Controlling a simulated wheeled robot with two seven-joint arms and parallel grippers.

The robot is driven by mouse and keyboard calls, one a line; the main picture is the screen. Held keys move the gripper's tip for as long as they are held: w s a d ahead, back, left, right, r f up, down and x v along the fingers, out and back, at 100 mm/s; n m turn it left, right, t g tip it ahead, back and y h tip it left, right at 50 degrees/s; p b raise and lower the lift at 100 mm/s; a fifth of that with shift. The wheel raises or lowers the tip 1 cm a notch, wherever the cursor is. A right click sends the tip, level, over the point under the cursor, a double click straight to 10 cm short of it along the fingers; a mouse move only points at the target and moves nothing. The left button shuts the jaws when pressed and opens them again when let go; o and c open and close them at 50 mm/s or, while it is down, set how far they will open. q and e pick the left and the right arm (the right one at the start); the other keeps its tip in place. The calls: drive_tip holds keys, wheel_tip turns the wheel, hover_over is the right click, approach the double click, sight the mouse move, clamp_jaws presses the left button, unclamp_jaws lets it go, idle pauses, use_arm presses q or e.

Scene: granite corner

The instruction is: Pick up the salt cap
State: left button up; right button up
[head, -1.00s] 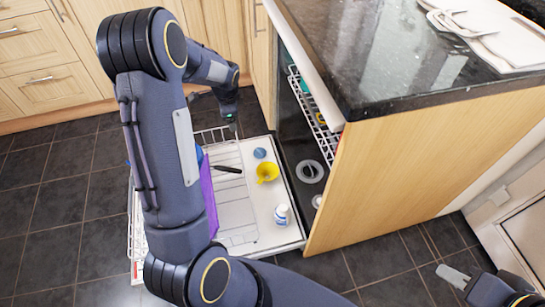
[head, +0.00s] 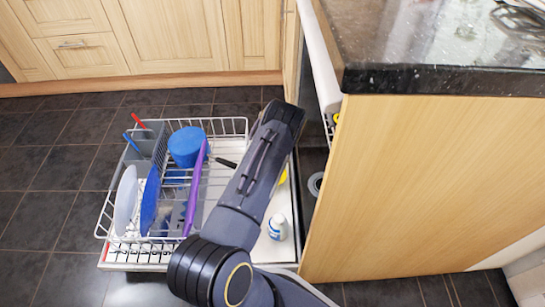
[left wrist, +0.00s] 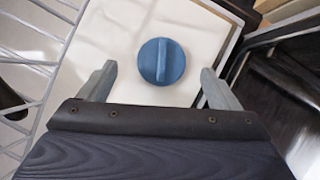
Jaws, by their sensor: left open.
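The salt cap (left wrist: 161,61) is a round blue cap with a raised bar across its top. In the left wrist view it lies on the white inner face of the open dishwasher door (left wrist: 118,28). My left gripper (left wrist: 157,84) is open and empty, with the cap ahead of the gap between its two fingers, roughly centred. I cannot tell the remaining distance to the cap. In the head view my own left arm hides both the cap and the gripper. My right gripper is not in view.
A wire rack (head: 121,204) with plates and a blue bowl (head: 187,146) stands left of my arm. A white bottle (head: 277,227) and a mostly hidden yellow item (head: 284,176) are on the door. The wooden cabinet side (head: 420,180) and dark counter (head: 420,70) bound the right.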

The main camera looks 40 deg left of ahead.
use_arm(q)
drive_tip(key=b+x, duration=0.1)
drive_tip(key=x, duration=0.3)
drive_tip(key=shift+d+b, duration=0.15)
drive_tip(key=shift+b, duration=0.2)
drive_tip(key=c, duration=1)
